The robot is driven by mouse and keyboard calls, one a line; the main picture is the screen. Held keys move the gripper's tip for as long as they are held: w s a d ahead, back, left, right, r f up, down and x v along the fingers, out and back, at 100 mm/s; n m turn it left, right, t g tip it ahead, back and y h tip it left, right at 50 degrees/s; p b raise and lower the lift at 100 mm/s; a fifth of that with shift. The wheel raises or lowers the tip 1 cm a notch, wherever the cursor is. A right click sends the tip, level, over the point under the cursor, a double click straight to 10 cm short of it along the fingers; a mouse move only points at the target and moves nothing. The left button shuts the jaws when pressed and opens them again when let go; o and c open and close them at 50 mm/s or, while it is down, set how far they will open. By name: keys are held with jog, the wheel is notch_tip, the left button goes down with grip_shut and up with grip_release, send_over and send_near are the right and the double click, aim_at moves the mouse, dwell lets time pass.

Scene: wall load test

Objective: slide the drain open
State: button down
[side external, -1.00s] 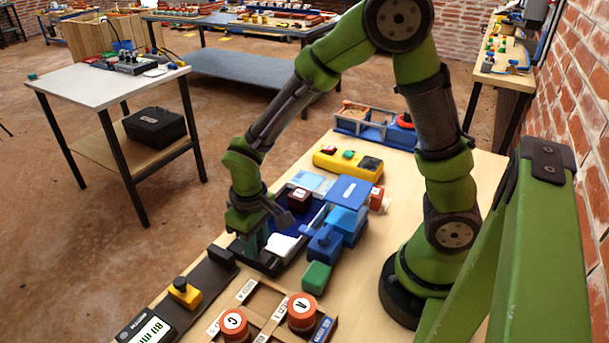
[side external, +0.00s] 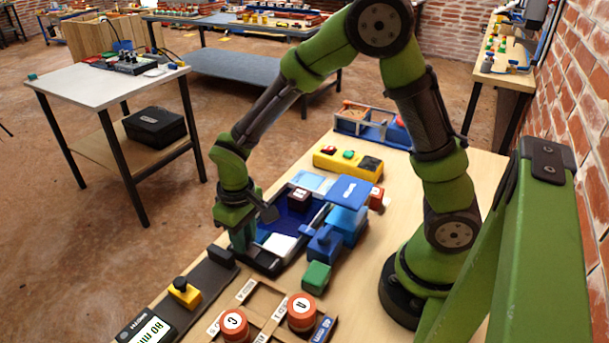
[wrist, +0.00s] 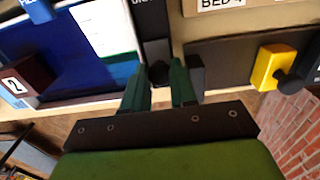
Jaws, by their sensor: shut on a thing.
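A blue basin (side external: 291,221) in a dark frame stands on the wooden bench, with a white panel (side external: 280,244) at its near end. In the wrist view the basin (wrist: 60,60) is at the left, beside a black strip (wrist: 150,20) that may be the drain slide. My gripper (side external: 242,250) points down at the basin's near left edge. The knob is partly hidden, and I cannot see the drain opening.
A dark red block (side external: 298,198) sits in the basin. Blue blocks (side external: 345,220) and a green block (side external: 316,277) stand to its right. A dark rail with a yellow slider (side external: 185,292) lies in front, beside a wooden rack with red discs (side external: 302,312). A yellow button box (side external: 348,164) stands behind.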

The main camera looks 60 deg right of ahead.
jog(key=shift+w, duration=0.6)
jog(key=c, duration=1)
grip_release()
jog(key=shift+o, duration=0.2)
jog(key=shift+r, duration=3.55)
